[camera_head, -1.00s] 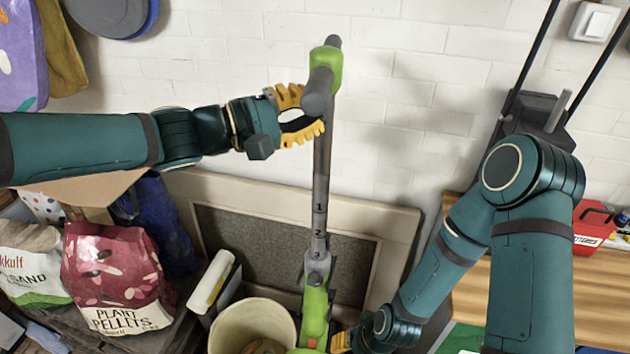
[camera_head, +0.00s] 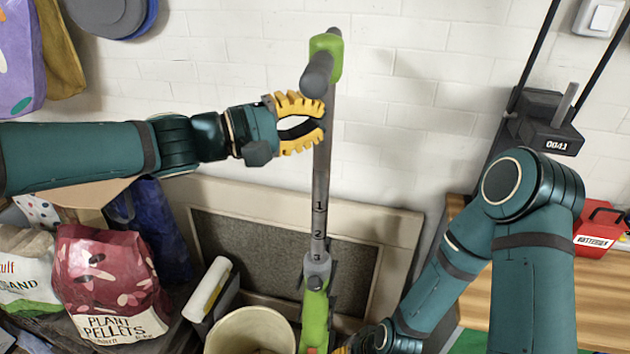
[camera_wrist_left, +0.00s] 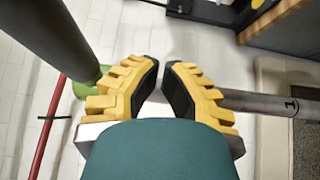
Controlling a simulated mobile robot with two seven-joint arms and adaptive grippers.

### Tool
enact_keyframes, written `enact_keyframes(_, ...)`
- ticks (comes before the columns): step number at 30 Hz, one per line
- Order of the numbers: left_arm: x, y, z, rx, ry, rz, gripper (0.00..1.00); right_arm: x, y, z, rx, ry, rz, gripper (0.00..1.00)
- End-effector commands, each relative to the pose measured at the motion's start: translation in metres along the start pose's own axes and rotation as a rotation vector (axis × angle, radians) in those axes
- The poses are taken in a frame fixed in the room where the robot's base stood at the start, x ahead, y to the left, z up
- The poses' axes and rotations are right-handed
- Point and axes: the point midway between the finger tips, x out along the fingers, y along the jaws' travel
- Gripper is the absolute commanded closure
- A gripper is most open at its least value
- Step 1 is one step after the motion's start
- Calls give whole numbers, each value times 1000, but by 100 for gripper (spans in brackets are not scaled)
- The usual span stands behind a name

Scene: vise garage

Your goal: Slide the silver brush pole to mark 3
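The silver brush pole (camera_head: 321,185) stands nearly upright, with a green and grey handle (camera_head: 326,45) on top. Black marks 1, 2 and 3 show low on it; mark 3 is at the grey collar (camera_head: 317,267) of the green lower body (camera_head: 315,318). In the left wrist view the pole (camera_wrist_left: 265,103) runs sideways behind the fingers. My left gripper (camera_head: 322,121) is at the upper pole, its fingers one above the other with a gap between the tips; contact is unclear. My right gripper (camera_head: 343,350) is by the lower body, mostly cut off.
A cream bucket (camera_head: 250,328) stands left of the lower body, beside a white-topped box (camera_head: 208,290). Bags, including plant pellets (camera_head: 108,285), are at left. A framed board (camera_head: 240,255) leans on the wall behind. A wooden bench (camera_head: 540,285) with a red box (camera_head: 598,232) is at right.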

Motion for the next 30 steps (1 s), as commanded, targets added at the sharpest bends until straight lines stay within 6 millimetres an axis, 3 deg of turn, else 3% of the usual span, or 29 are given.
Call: enact_keyframes(30, -73, -1, -1, 1, 3, -1, 100, 8, 3, 1, 0, 0, 0, 53)
